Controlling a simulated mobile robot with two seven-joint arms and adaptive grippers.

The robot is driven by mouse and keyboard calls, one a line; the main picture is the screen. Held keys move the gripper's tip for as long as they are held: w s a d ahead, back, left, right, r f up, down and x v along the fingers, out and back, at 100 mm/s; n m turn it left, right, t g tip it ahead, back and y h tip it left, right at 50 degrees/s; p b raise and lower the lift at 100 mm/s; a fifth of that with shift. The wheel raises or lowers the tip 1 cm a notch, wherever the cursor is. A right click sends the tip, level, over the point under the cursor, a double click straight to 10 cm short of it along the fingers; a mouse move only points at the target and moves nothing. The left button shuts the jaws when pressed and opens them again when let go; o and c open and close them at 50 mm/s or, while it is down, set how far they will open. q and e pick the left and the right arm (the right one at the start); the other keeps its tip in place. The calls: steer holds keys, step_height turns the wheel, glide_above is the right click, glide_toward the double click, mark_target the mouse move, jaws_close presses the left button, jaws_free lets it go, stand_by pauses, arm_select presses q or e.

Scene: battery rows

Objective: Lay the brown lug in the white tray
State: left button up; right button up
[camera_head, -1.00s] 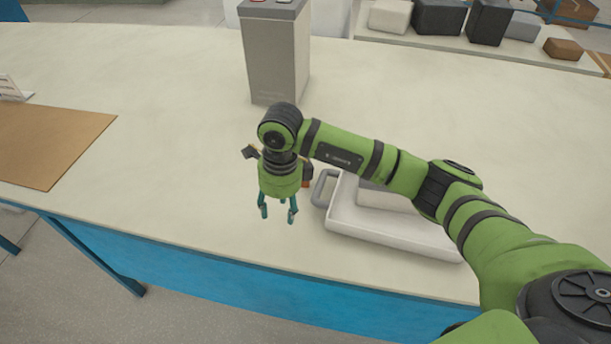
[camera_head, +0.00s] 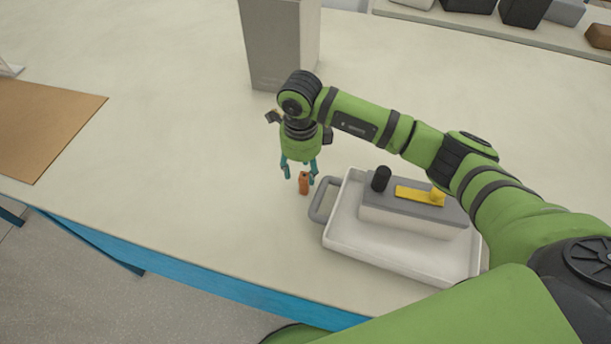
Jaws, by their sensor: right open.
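The brown lug (camera_head: 304,184) is a small orange-brown piece standing on the table, just left of the white tray's handle. The white tray (camera_head: 345,237) lies on the table at centre right. It holds a grey-and-white battery block (camera_head: 405,212) with a black post (camera_head: 381,178) and a yellow bar (camera_head: 420,195) on top. My right gripper (camera_head: 299,175) points down with its fingers open, at the upper part of the lug. One finger shows on each side, but I cannot tell whether they touch it. My left gripper is not in view.
A tall grey box (camera_head: 280,45) stands behind my right gripper. A brown board (camera_head: 45,125) lies at the left. Several dark and grey blocks sit on a shelf (camera_head: 500,32) at the back right. The table's front edge is near; its left middle is clear.

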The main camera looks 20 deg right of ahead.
mark_target(304, 176)
steer(key=f, duration=0.2)
steer(key=f+p, duration=0.1)
steer(key=shift+d+f+p, duration=0.3)
steer(key=shift+d+f, duration=0.05)
steer(key=shift+w+f, duration=0.1)
steer(key=shift+f, duration=0.4)
jaws_close()
